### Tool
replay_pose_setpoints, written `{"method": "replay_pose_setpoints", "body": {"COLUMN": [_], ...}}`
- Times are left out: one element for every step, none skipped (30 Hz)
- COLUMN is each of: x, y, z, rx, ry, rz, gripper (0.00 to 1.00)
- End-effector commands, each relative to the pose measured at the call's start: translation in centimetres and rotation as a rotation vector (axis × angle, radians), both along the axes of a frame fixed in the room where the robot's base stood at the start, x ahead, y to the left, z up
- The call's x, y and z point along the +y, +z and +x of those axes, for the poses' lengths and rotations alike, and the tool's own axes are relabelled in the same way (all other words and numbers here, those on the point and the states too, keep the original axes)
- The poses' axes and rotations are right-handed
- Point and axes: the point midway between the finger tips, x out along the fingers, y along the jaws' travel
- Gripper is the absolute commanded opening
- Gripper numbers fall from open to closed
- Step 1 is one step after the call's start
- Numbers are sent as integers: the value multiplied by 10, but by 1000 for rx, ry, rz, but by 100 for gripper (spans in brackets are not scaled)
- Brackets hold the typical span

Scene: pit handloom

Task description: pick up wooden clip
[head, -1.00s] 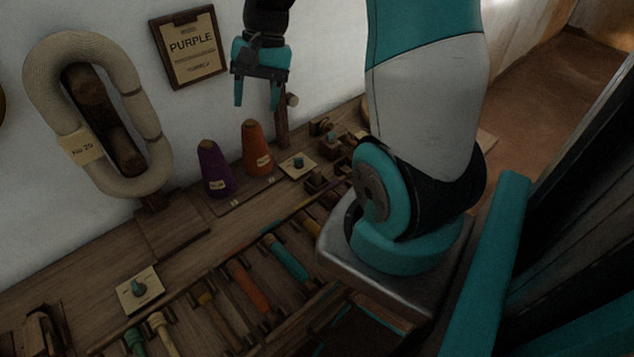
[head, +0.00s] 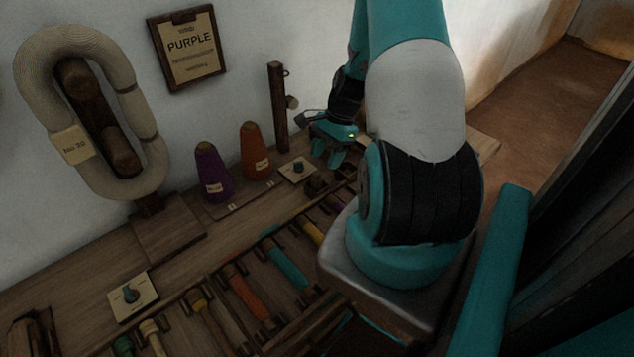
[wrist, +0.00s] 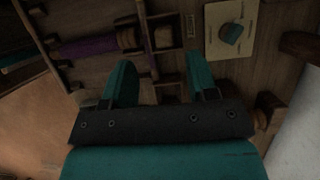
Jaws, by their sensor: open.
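My gripper (head: 328,153) is open and empty, low over the back right of the bench in the head view. Its two teal fingers point down toward a small compartment box (head: 318,187). In the wrist view my gripper (wrist: 159,68) is spread, with the dark wooden divided box (wrist: 153,18) just beyond and between the fingertips. A small tan piece (wrist: 163,37) lies in one compartment; it may be the wooden clip, but it is too dark and small to be sure. The gripper and arm hide part of the box in the head view.
A dial plate (head: 298,169) stands beside the box, also in the wrist view (wrist: 215,42). Purple (head: 212,173) and orange (head: 255,150) cones stand left. A wooden post (head: 278,108) rises behind. A rack of coloured bobbins (head: 245,292) runs along the front.

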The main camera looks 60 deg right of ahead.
Motion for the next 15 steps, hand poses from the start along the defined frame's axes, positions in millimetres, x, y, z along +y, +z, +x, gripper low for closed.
{"method": "replay_pose_setpoints", "body": {"x": [3,4,5,5,6,7,8,9,12,13,15,18,19,20,22], "y": [-6,-8,-10,-12,-13,-15,-18,-21,-27,-31,-36,-42,-46,-50,-54], "z": [0,1,1,1,1,2,3,4,5,6,7,9,9,10,10], "rx": [2,1,0,0,0,1,1,1,3,3,3,2,3,2,2], "ry": [1,2,1,1,1,2,3,3,2,2,2,3,2,2,2], "rz": [3,1,1,1,1,1,1,1,3,4,4,4,4,3,3], "gripper": [53,53,53,53,53,53,53,53,53,53,53,53,53,53,53]}}
